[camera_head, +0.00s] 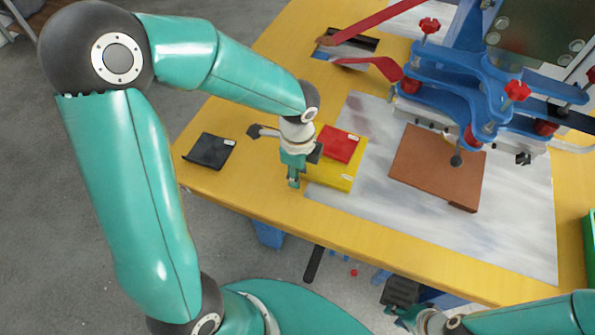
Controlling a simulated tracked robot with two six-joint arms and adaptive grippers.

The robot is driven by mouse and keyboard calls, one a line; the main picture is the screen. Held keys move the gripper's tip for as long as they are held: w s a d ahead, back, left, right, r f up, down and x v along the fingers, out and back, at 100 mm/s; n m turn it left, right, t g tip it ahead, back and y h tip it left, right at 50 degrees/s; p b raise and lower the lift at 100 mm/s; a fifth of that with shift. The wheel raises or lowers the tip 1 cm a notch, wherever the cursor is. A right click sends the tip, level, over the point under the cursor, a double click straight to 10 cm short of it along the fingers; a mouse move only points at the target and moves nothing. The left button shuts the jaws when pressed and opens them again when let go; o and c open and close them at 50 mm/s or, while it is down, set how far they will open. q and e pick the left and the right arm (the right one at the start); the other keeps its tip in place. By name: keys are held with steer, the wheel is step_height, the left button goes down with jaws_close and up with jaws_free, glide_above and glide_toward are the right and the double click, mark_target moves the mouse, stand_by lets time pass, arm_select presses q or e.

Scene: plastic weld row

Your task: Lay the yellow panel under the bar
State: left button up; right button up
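The yellow panel (339,179) lies at the left edge of the grey metal sheet, partly covered by a smaller red panel (338,145) on top. A brown panel (423,172) lies under the front of the blue-framed machine, whose bar (430,122) is partly hidden by clamps and frame. My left gripper (290,150) is at the left side of the yellow panel and overlaps its edge in the view. Its fingers are too small to read, and I cannot tell whether it touches the panel. My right gripper (400,293) is low in front of the table, its fingers unclear.
A black panel (209,151) lies near the table's left corner. Red levers (370,68) reach out left from the machine. The grey sheet (480,240) is bare in front of the brown panel. A green bin (590,235) shows at the right edge.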

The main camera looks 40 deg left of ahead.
arm_select(q)
step_height(320, 180, up, 12)
steer(key=p, duration=0.1)
steer(key=shift+f+p, duration=0.2)
steer(key=shift+p, duration=0.2)
steer(key=shift+s, duration=0.1)
